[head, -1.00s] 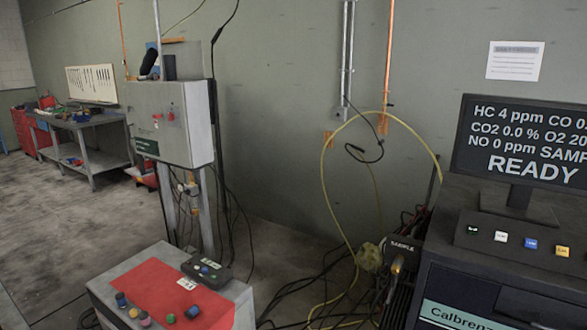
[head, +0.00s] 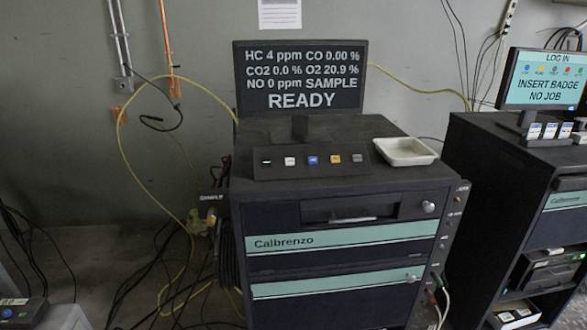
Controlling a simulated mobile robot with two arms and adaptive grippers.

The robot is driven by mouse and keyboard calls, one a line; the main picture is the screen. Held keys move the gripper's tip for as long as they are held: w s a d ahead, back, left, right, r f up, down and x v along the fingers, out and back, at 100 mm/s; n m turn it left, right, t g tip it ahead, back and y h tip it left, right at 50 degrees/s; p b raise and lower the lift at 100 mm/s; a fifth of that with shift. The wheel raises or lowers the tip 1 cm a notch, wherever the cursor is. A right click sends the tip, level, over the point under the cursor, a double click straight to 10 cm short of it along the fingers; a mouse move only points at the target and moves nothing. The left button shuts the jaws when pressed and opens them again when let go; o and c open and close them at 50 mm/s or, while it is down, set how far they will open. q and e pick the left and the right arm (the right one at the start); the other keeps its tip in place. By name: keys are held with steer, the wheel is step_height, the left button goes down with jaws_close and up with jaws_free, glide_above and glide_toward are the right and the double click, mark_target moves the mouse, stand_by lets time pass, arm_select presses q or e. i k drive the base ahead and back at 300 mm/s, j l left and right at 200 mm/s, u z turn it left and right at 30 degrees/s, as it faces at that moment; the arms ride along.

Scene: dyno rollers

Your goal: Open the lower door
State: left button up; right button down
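A dark Calbrenzo analyzer cabinet (head: 342,238) stands in the middle of the head view. Its lower front panel (head: 335,305), below the upper teal stripe, has a teal band along its top and appears shut. A small silver knob or latch (head: 410,278) sits near that panel's upper right corner. The panel's bottom edge is cut off by the picture. Neither of my grippers is in view.
A monitor (head: 300,80) reading READY, a button strip (head: 312,160) and a white tray (head: 405,151) are on the cabinet. A second cabinet (head: 490,175) stands at right. Cables and a yellow hose (head: 123,150) hang and lie at left.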

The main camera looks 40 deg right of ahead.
mark_target(361, 299)
steer(key=l+z, duration=0.2)
steer(key=z, duration=1.35)
